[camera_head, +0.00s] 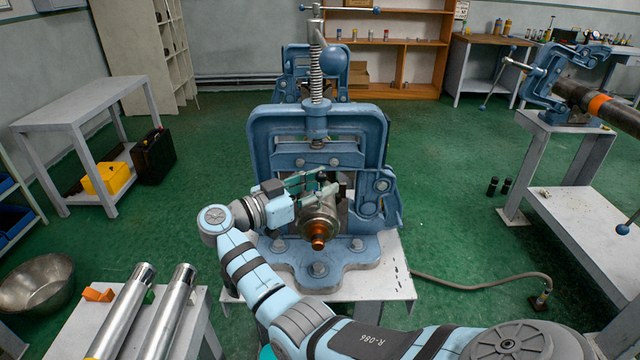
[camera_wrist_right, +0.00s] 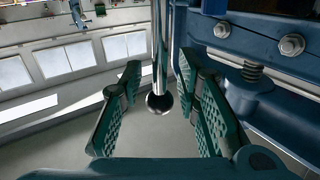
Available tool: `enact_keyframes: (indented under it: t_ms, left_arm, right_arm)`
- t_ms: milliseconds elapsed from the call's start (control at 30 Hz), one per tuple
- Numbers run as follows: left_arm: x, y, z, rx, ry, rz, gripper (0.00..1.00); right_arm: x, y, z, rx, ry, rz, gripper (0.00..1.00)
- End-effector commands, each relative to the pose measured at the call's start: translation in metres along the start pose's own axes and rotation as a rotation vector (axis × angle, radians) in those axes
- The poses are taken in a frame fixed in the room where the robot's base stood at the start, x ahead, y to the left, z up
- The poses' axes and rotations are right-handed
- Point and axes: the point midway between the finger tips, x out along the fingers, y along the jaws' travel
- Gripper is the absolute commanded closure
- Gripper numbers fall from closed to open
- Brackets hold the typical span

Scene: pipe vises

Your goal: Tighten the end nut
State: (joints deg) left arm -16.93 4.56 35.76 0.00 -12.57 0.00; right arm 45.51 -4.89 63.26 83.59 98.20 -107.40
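A metal pipe fitting (camera_head: 320,215) is held in the blue pipe vise (camera_head: 262,150) in the middle of the head view. An orange-copper end piece (camera_head: 318,241), seemingly the end nut, points toward me. My right gripper (camera_head: 318,181) reaches in from the left side of the vise, just above the fitting. In the right wrist view the two green padded fingers (camera_wrist_right: 160,85) stand apart. A shiny rod (camera_wrist_right: 160,50) with a round end lies between them in the picture; I see no contact. Where the fingertips meet the fitting is partly hidden.
The vise stands on a white stand (camera_head: 398,285). Steel pipes (camera_head: 125,305) lie on a table at lower left, near a metal bowl (camera_head: 38,283). A second vise (camera_head: 555,85) holds a dark pipe at right. A hose (camera_head: 480,286) crosses the open green floor.

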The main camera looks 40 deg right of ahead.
Motion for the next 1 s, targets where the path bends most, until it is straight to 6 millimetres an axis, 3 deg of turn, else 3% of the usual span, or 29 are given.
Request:
enact_keyframes:
  t_ms: [267,433,467,767,1000]
  left_arm:
    - [0.0,0.0,0.004,0.0,-0.007,0.0,0.6]
    - [0.0,0.0,0.005,0.0,-0.008,0.0,0.6]
    - [0.0,0.0,0.005,0.0,-0.008,0.0,0.6]
    - [-0.001,0.0,0.005,0.0,-0.01,0.0,0.6]
    - [-0.016,-0.001,0.004,0.0,-0.01,0.0,0.6]
  right_arm:
    - [0.002,0.0,0.0,0.0,0.0,0.001,0.72]
    - [0.002,0.001,0.0,0.0,0.0,0.001,0.99]
    - [0.002,0.001,0.0,0.0,0.0,0.001,1.0]
    - [0.002,0.001,0.0,0.001,-0.001,0.002,1.0]
    - [0.005,0.003,-0.003,0.028,-0.042,0.001,1.0]
